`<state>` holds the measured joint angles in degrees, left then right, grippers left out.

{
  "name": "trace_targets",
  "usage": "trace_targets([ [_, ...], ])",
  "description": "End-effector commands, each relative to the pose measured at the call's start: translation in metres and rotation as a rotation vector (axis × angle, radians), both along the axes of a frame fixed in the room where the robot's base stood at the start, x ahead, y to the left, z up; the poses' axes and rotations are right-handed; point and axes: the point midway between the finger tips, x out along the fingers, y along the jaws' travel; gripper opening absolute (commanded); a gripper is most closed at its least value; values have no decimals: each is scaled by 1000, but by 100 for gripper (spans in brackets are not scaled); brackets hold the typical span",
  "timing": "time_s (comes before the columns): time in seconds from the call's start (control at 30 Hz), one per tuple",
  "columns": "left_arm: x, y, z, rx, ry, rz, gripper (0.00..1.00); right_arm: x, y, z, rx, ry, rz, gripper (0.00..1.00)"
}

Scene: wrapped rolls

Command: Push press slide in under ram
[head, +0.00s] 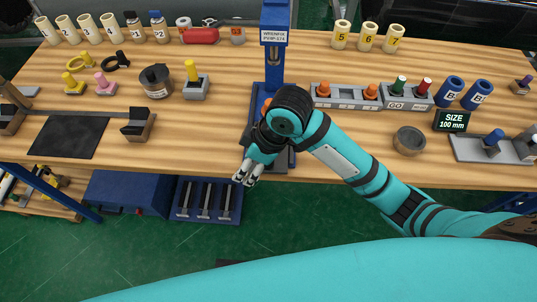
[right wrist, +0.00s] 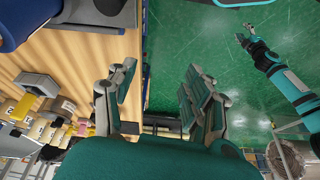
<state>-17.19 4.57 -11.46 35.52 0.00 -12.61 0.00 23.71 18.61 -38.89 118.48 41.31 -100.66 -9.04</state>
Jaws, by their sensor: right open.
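The blue press (head: 275,55) stands upright at the middle of the bench, with a label plate on its column. My right arm covers most of its lower part, so the slide and the ram's lower end cannot be made out in the head view. A dark piece (head: 278,168) shows at the press's front foot. My right gripper (head: 246,178) is at the bench's front edge, just left of the press foot, fingers pointing down-left. In the right wrist view its fingers (right wrist: 160,100) are spread and empty. My left gripper (right wrist: 243,38) shows small there, over the green floor, apart from the bench.
A black mat (head: 67,137) and a dark block (head: 138,124) lie left. A grey holder with a yellow-topped piece (head: 193,80) stands nearer the press. Right are a grey rack (head: 345,98), a dark ring (head: 409,140) and a size display (head: 452,121).

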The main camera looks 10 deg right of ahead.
Motion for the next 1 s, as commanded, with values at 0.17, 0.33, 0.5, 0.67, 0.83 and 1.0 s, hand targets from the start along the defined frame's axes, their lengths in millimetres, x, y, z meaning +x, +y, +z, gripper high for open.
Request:
trace_targets([
  [0.17, 0, 0, 2, 0, 0, 0, 40, 28, -16, 44, -177, -3, 219, 51],
  [0.33, 0, 0, 4, 0, 0, 0, 40, 44, -43, 78, -320, 32, 325, 51],
  [0.5, 0, 0, 4, 0, 0, 0, 40, 49, -57, 95, -381, 57, 359, 51],
  [0.67, 0, 0, 6, 0, 0, 0, 40, 49, -59, 86, -388, 65, 362, 51],
  [0.83, 0, 0, 12, 0, 0, 0, 40, 48, -58, 56, -386, 66, 363, 51],
  [1.0, 0, 0, 17, 0, 0, 0, 40, 48, -58, 18, -386, 64, 361, 51],
])
